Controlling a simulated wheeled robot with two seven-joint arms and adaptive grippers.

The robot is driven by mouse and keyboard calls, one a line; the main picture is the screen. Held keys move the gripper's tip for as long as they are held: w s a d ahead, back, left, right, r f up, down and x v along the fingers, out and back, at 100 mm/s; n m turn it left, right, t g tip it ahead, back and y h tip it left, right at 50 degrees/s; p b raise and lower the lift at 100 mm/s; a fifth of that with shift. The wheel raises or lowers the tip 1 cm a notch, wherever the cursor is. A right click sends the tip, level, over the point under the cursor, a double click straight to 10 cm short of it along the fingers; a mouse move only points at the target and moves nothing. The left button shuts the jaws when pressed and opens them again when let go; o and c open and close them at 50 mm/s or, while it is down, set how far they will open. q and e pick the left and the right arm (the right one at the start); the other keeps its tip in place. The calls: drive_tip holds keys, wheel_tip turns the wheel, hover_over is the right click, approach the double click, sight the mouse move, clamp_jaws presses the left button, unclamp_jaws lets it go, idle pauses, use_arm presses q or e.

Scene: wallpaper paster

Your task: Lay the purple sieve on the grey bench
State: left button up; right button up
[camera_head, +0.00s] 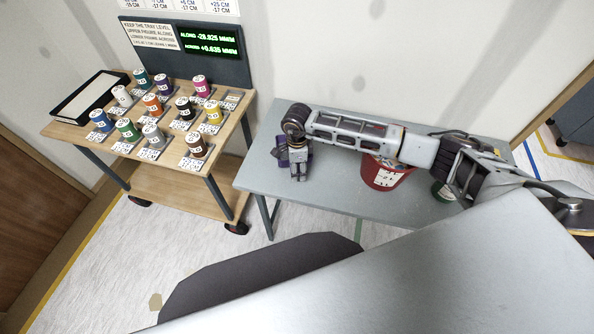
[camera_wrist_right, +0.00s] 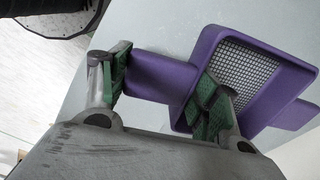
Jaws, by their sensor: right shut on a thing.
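The purple sieve (camera_head: 283,152) is at the left end of the grey bench (camera_head: 335,197), partly hidden behind my right gripper (camera_head: 299,172). In the right wrist view the sieve (camera_wrist_right: 212,38) shows its purple frame and dark mesh, seen at a slant. My right gripper (camera_wrist_right: 168,72) is shut on the sieve's flat purple handle part, with a green-padded finger on either side. The sieve is over the bench top, low or touching; I cannot tell which. My left gripper is not in view.
A wooden trolley (camera_head: 222,150) with several coloured pots stands to the left. Bench room is free between sieve and bucket.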

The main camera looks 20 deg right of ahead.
wheel_tip(320, 180, down, 2)
drive_tip(key=shift+f, duration=0.35)
drive_tip(key=shift+f, duration=0.1)
drive_tip(key=o, duration=1.1)
